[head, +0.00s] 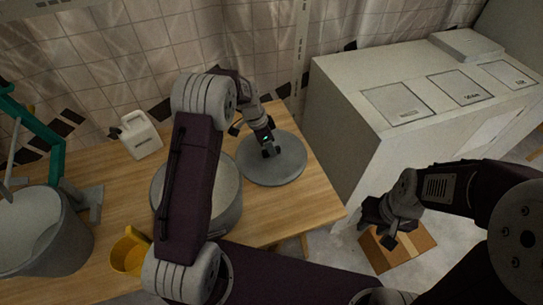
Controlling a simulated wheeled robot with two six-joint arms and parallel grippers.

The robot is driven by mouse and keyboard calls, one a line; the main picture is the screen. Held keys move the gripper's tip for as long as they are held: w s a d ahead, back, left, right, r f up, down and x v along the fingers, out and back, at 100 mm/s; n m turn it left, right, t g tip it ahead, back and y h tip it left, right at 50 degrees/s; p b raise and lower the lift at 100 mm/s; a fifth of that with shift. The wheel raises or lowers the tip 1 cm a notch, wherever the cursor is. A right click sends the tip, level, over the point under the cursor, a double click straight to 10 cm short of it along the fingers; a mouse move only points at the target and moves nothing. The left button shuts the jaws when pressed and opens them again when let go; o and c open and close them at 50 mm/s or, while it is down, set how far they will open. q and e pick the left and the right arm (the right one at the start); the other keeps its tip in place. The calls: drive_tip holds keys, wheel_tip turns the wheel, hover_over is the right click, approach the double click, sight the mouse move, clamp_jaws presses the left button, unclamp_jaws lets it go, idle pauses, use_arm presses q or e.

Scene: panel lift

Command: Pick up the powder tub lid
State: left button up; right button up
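The grey round powder tub lid (287,172) lies on the wooden table, right of the round grey tub (229,215). My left arm passes in front of the tub and hides much of it. My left gripper (271,152) points down at the middle of the lid, its tips at or just above the surface. The gripper covers the lid's centre, so whether it holds a knob there is hidden. My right gripper (380,236) hangs to the right of the table, well away from the lid. Its fingers are dark and their gap is unclear.
A white jug (139,135) stands at the back of the wooden table (118,192). A yellow cup (130,253) and a grey bucket (40,240) are at the left. A white cabinet (345,125) stands close to the table's right. A cardboard box (408,250) is on the floor.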

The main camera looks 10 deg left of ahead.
use_arm(q)
drive_tip(key=shift+x, duration=1.05)
clamp_jaws()
drive_tip(key=shift+r, duration=0.1)
